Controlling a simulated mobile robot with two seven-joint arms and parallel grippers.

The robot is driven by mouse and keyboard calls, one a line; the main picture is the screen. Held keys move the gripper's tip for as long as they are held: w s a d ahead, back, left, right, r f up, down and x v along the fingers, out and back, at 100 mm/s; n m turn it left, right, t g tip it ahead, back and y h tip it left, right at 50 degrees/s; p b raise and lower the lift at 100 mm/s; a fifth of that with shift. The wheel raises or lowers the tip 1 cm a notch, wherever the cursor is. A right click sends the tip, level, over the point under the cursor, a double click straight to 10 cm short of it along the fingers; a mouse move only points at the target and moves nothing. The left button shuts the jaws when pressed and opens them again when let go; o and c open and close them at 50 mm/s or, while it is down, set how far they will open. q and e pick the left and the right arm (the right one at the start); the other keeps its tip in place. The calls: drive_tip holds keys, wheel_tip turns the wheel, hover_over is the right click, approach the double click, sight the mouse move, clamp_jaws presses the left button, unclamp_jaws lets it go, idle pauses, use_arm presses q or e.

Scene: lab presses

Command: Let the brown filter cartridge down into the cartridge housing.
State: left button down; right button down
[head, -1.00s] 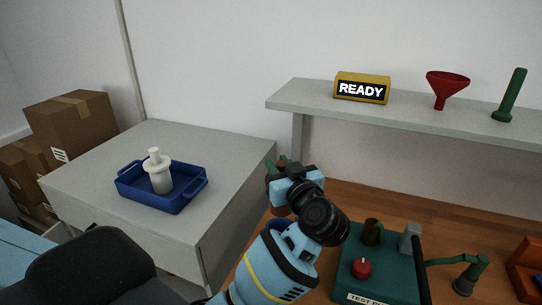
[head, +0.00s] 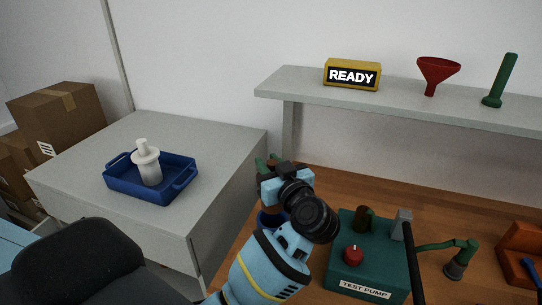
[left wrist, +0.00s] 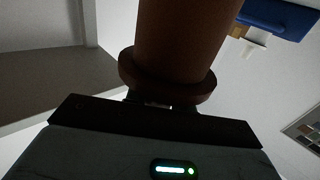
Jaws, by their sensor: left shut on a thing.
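My left gripper (head: 268,180) is shut on the brown filter cartridge (left wrist: 182,40). In the left wrist view the cartridge is a reddish-brown cylinder with a wide flange next to the jaws. In the head view my own wrist and gripper hide most of it; a little brown (head: 272,208) shows beneath the gripper. A dark blue rounded thing (head: 268,222) shows just below, largely behind my arm. It may be the cartridge housing, but I cannot tell whether the cartridge is above it or partly inside. My right gripper is not in view.
A green test pump (head: 345,275) with a red knob stands right of my arm. A blue tray (head: 175,193) with a white cartridge sits on the grey cabinet (head: 80,165). A shelf (head: 300,88) above carries a READY sign, a red funnel and a green tool.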

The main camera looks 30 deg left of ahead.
sight(277, 208)
use_arm(q)
drive_tip(key=shift+f, duration=1.25)
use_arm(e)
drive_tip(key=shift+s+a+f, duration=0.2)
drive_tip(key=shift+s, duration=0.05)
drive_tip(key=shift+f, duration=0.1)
use_arm(q)
drive_tip(key=shift+r, duration=0.1)
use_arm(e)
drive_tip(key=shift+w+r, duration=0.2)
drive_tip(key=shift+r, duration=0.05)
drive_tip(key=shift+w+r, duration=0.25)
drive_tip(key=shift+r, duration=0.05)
use_arm(q)
drive_tip(key=shift+p, duration=0.35)
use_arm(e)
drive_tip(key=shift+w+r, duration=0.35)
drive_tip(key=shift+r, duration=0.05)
